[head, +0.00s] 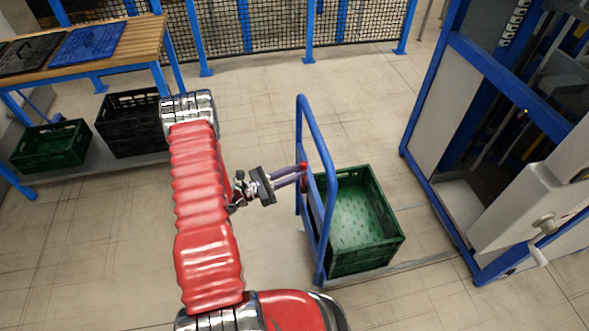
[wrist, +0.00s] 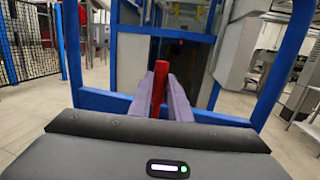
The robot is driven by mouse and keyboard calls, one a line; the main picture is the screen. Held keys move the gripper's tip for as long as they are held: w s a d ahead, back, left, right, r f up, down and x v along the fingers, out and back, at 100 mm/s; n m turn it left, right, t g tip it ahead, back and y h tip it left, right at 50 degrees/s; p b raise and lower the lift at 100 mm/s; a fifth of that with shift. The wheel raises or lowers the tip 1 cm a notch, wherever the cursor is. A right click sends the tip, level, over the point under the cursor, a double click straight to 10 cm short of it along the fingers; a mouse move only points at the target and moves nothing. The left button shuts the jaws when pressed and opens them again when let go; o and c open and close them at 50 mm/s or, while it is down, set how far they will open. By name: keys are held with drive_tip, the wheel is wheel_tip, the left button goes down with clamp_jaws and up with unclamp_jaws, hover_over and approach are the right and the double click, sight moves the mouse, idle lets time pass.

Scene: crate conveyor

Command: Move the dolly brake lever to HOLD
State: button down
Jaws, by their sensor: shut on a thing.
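The dolly (head: 322,215) has a blue upright handle frame and stands on the floor right of the middle in the head view. Its brake lever (wrist: 160,78) is red and stands upright between my fingers in the wrist view. In the head view only a small red part of the lever (head: 304,166) shows at the handle frame. My gripper (head: 300,172) is shut on the lever, with a finger on each side of it, and it also shows in the wrist view (wrist: 162,92). Any HOLD marking is too small or hidden to read.
A green crate (head: 385,244) sits on the dolly behind the handle. A blue-framed machine (head: 440,190) stands to the right. A wooden table (head: 140,45) and more crates (head: 55,155) are at the left. A mesh fence (head: 280,30) closes the back. Open floor lies between.

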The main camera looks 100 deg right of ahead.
drive_tip(key=shift+s+a+f, duration=0.1)
drive_tip(key=shift+f, duration=0.05)
drive_tip(key=c, duration=1.6)
unclamp_jaws()
drive_tip(key=shift+c, duration=0.2)
drive_tip(key=v, duration=1.3)
drive_tip(key=shift+w, duration=0.35)
